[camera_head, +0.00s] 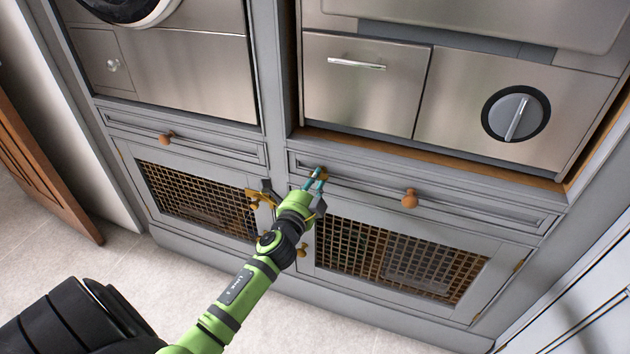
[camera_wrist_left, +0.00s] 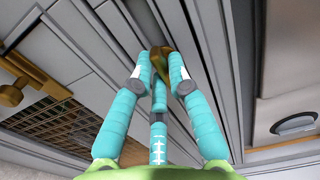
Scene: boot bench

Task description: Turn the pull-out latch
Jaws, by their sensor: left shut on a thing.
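The pull-out latch (camera_head: 322,172) is a small brownish-gold piece near the left end of the right-hand grey drawer front (camera_head: 475,209). In the left wrist view the latch (camera_wrist_left: 160,62) sits between the tips of the teal fingers, partly hidden by them. My left gripper (camera_head: 315,181) is shut on it, reaching in from the lower left. The left gripper (camera_wrist_left: 159,78) also shows from behind in its wrist view. The latch's exact turn angle is hard to tell. My right gripper is out of view.
A round wooden knob (camera_head: 410,198) sits at the middle of the same drawer. Brass fittings (camera_head: 262,195) are on the lattice doors (camera_head: 400,258) below, close to my left wrist. Steel appliance fronts (camera_head: 365,82) stand above. The tiled floor (camera_head: 150,262) in front looks clear.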

